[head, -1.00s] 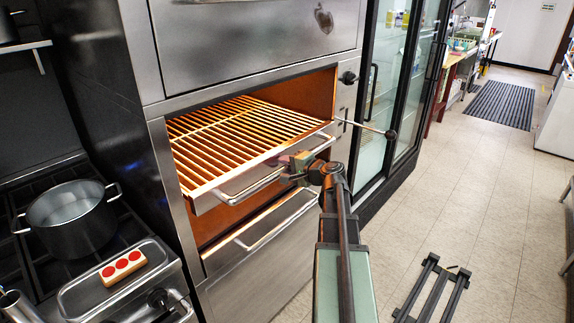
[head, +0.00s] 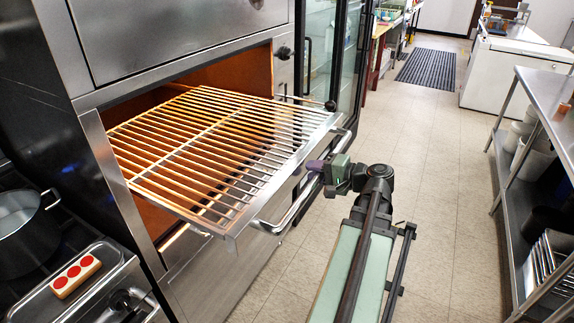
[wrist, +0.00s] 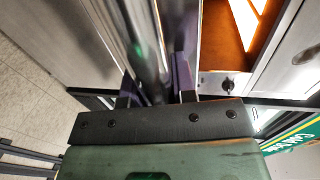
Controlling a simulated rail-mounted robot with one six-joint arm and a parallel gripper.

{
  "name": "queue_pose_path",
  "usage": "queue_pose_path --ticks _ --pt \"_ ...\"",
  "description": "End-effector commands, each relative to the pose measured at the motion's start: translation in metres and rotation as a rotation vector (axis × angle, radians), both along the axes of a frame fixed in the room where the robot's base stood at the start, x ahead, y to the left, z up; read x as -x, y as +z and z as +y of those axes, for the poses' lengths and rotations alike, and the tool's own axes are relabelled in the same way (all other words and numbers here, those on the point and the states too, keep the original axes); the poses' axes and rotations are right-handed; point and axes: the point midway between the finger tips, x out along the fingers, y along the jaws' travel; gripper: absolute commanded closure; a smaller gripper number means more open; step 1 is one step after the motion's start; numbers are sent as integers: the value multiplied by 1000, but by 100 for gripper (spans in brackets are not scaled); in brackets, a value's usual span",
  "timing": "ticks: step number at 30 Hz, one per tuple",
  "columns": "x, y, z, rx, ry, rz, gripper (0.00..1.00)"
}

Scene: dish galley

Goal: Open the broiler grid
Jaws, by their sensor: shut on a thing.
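The broiler grid (head: 200,142) is a rack of metal bars, slid well out of the lit broiler opening in the head view. Its front handle (head: 292,213) is a curved metal bar below the front edge. My gripper (head: 314,166) is shut on this handle towards its right end. In the wrist view, the handle bar (wrist: 148,50) runs between the two purple fingers of my gripper (wrist: 158,82). The exact contact of the fingertips is hard to see there.
A stove with a dark pot (head: 25,226) and a tray (head: 95,275) holding a white block with red dots (head: 75,276) stands left. A metal shelf unit (head: 548,95) stands right. The tiled floor (head: 420,170) between is clear.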

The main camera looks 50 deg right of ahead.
Motion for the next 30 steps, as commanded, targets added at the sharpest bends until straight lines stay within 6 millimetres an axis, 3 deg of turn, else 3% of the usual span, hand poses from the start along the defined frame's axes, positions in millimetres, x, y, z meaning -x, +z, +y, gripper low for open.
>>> queue_pose_path --ticks 7,21,22,26,30 --pt "31 0 -11 -1 0 0 100" --pt "37 0 -13 0 1 0 100" --pt "37 0 -13 0 1 0 70" --pt "37 0 -13 0 1 0 50" --pt "37 0 -13 0 1 0 49"
